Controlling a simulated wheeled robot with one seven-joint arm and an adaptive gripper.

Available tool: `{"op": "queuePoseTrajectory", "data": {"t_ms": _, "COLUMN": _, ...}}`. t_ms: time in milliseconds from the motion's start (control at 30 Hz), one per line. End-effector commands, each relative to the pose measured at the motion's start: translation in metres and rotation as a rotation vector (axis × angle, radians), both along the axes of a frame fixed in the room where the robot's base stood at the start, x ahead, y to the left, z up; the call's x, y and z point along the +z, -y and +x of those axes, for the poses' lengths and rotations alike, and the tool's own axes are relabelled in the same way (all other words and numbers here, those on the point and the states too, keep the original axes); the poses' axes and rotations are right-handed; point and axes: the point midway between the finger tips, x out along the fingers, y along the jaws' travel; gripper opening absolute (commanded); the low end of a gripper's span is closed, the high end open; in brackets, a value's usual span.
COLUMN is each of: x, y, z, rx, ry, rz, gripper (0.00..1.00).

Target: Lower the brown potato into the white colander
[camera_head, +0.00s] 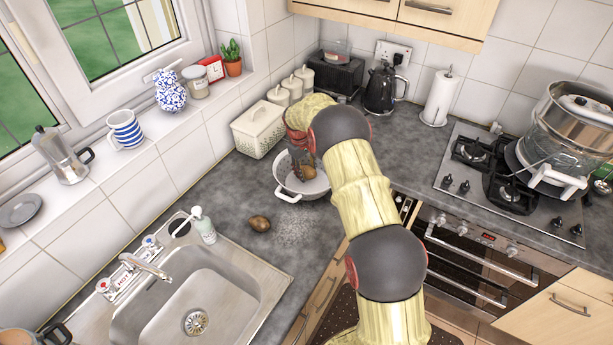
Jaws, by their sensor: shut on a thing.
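A brown potato (307,172) is held in my gripper (304,165), which is shut on it. The white colander (289,196) stands on the grey worktop near the corner, with a handle towards the front. The held potato shows over the colander's opening. I cannot tell whether it touches the inside. My gripper points down from the end of my arm, and its fingers are small and partly dark in the view. A second brown potato (260,223) lies on the worktop in front of the colander, left of it.
A white lidded basket (259,130) stands close behind the colander, left of it. White canisters (292,86) and a black kettle (384,88) are farther back. The sink (205,300) and a soap bottle (204,225) are in front. The hob (500,175) is at right.

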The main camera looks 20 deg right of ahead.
Motion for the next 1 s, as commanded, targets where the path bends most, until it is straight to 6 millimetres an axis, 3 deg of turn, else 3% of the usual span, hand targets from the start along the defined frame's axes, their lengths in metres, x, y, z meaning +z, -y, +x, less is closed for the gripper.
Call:
{"op": "queuePoseTrajectory", "data": {"t_ms": 333, "x": 0.0007, "y": 0.0001, "z": 0.0003, "rx": 0.0, "ry": 0.001, "rz": 0.0, "gripper": 0.06}}
{"op": "queuePoseTrajectory", "data": {"t_ms": 367, "x": 0.0007, "y": 0.0001, "z": 0.0003, "rx": 0.0, "ry": 0.001, "rz": 0.0, "gripper": 0.41}}
{"op": "queuePoseTrajectory", "data": {"t_ms": 700, "x": 0.0005, "y": 0.0001, "z": 0.0002, "rx": 0.0, "ry": 0.0, "rz": 0.0, "gripper": 0.61}}
{"op": "queuePoseTrajectory", "data": {"t_ms": 1000, "x": 0.0003, "y": 0.0, "z": -0.0001, "rx": 0.0, "ry": 0.0, "rz": 0.0, "gripper": 0.62}}
